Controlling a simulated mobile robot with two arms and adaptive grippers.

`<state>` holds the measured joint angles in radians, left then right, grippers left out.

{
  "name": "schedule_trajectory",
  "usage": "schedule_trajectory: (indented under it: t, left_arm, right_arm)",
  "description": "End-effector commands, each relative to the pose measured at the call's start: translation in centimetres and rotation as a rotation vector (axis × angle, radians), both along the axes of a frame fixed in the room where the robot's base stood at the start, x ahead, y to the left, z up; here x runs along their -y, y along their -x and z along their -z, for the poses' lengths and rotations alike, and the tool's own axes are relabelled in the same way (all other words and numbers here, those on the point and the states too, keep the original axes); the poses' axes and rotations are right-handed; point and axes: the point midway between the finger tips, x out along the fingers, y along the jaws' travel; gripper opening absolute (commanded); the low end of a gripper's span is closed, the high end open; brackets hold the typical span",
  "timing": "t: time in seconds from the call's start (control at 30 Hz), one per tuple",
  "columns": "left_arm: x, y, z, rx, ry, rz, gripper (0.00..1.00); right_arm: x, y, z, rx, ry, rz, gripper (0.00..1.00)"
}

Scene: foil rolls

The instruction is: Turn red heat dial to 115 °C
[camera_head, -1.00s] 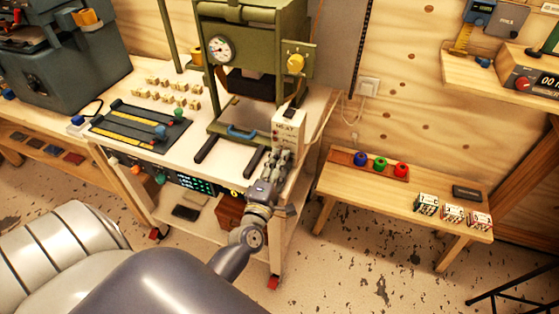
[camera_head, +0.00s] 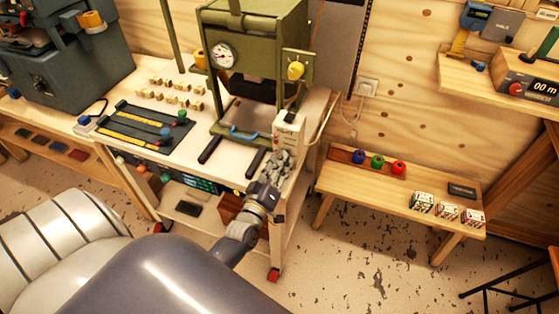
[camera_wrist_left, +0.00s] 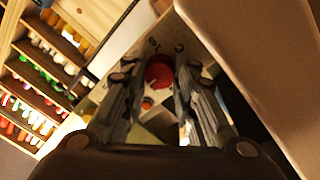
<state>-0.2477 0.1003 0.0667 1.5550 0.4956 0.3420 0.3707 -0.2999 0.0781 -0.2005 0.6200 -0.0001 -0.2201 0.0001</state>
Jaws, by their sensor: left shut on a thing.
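The red heat dial (camera_wrist_left: 158,72) is between the two fingers of my left gripper (camera_wrist_left: 155,92) in the left wrist view, on the face of the pale heat box. The fingers are shut on it. A smaller orange-red round spot (camera_wrist_left: 147,103) shows below the dial. My right gripper is not in view.
The green press (camera_head: 253,55) stands behind the box. Its yellow knob (camera_head: 295,70) is above. The bench top (camera_head: 215,175) has a blue handle (camera_head: 243,133) and dark rails nearby. A low wooden bench (camera_head: 400,190) with coloured rolls stands to the right.

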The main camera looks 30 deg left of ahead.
Motion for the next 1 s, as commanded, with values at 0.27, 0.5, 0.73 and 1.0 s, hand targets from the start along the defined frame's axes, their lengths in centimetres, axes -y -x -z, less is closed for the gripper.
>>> schedule_trajectory:
  t: [0.27,0.5,0.73,1.0]
  left_arm:
    - [0.0,0.0,-0.1,-0.051,-0.201,0.0,0.02]
    - [0.0,0.0,-0.1,-0.076,-0.311,0.0,0.02]
    - [0.0,0.0,0.0,-0.087,-0.355,-0.001,0.02]
    - [0.0,0.0,0.0,-0.088,-0.361,0.0,0.02]
  right_arm:
    - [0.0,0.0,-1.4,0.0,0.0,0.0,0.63]
    - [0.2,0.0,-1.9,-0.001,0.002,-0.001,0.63]
    - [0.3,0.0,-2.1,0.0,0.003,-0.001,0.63]
    - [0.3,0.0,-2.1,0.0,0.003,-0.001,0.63]
